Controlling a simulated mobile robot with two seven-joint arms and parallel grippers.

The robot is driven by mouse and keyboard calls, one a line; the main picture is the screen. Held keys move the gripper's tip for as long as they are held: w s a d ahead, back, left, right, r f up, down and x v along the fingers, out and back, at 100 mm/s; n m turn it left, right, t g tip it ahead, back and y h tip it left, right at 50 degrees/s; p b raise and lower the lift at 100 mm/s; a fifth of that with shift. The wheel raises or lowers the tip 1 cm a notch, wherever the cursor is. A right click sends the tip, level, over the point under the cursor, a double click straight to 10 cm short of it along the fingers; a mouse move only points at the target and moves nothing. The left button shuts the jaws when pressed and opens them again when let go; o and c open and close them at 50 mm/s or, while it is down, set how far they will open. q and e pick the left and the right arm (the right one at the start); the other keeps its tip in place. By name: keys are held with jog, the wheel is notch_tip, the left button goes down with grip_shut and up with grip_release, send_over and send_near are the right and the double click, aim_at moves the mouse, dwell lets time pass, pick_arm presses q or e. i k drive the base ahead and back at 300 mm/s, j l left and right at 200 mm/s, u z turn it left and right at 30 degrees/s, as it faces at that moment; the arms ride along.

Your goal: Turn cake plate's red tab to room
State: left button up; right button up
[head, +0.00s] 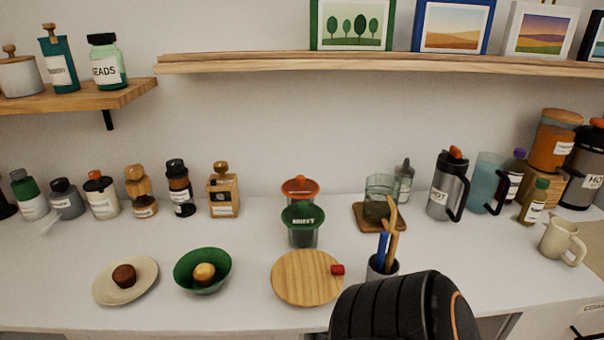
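The cake plate (305,281) is a round, light wooden disc lying flat on the white counter near its front edge. Its small red tab (337,269) sticks out at the plate's right side, slightly toward the back. Nothing lies on the plate. Part of my own black, ridged arm rises at the bottom, just right of the plate, and covers some of the counter there. Neither of my grippers shows in the head view, so their state is hidden.
A cup of utensils (378,268) stands right of the tab. A green-lidded jar (302,228) stands behind the plate. A green bowl (203,270) and a cream dish (105,287), each holding a small cake, are to the left. Counter between bowl and plate is clear.

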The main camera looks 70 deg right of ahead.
aim_at(305, 277)
jog(key=z, duration=0.45)
jog(key=l+z, duration=0.1)
jog(key=z, duration=0.3)
jog(key=i+z, duration=0.1)
jog(key=z, duration=1.2)
jog(key=k+j, duration=0.1)
jog(key=j, duration=0.4)
jog(key=z, duration=0.05)
